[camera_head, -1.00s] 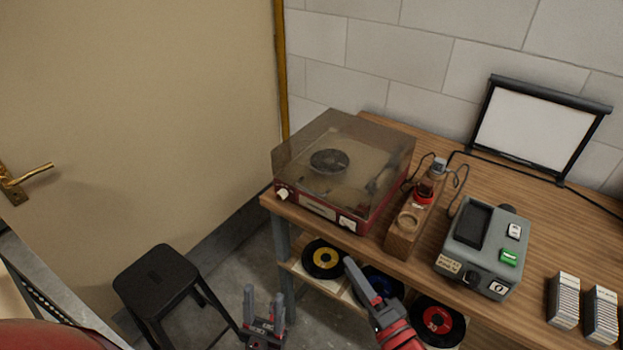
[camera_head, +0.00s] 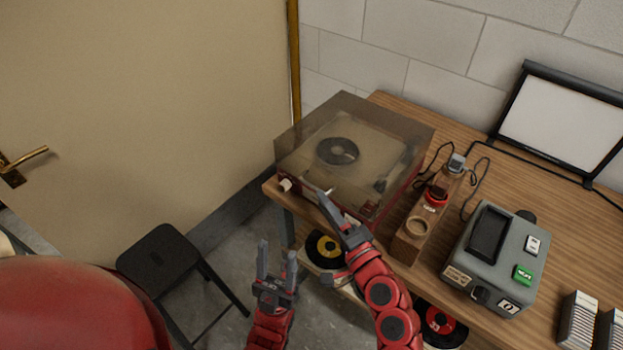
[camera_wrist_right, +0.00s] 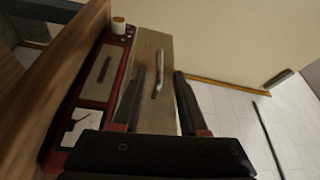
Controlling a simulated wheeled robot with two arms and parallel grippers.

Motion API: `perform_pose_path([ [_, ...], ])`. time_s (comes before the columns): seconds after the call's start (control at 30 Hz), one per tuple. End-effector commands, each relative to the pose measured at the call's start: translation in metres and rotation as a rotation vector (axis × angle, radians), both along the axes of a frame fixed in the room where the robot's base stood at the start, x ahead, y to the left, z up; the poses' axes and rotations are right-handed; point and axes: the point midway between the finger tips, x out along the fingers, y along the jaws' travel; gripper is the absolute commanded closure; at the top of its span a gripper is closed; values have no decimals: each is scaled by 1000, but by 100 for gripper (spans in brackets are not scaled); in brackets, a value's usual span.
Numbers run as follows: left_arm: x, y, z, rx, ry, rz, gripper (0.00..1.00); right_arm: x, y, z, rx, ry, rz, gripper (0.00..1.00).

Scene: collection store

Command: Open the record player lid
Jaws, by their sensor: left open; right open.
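The record player (camera_head: 330,185) sits on the left end of the wooden table, with its smoky clear lid (camera_head: 375,125) closed over the platter. My right gripper (camera_head: 326,208) is open in front of the player's front face. In the right wrist view, the record player's red front (camera_wrist_right: 72,120) and a metal handle (camera_wrist_right: 158,75) on the lid's front show; the handle lies between the open fingers (camera_wrist_right: 160,95) in the picture. I cannot tell whether they touch it. My left gripper (camera_head: 277,258) is open and empty, low in front of the table, away from the player.
A framed white panel (camera_head: 560,125) leans at the wall. Records (camera_head: 322,248) lie on the lower shelf. A black stool (camera_head: 160,252) stands at left.

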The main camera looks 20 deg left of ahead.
Motion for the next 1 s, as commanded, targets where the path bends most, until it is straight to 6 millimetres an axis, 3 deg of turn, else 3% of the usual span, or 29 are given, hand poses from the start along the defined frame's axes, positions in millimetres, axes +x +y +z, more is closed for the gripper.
perform_pose_path([
  [0.1,0,0,10,0,0,0,50,16,20,5,-3,0,6,58],
  [0.3,0,0,15,0,0,0,50,36,42,5,-1,2,4,58],
  [0.77,0,0,17,0,0,0,50,45,50,4,0,1,-1,58],
  [1.0,0,0,17,0,0,0,50,45,49,4,0,1,-1,99],
])
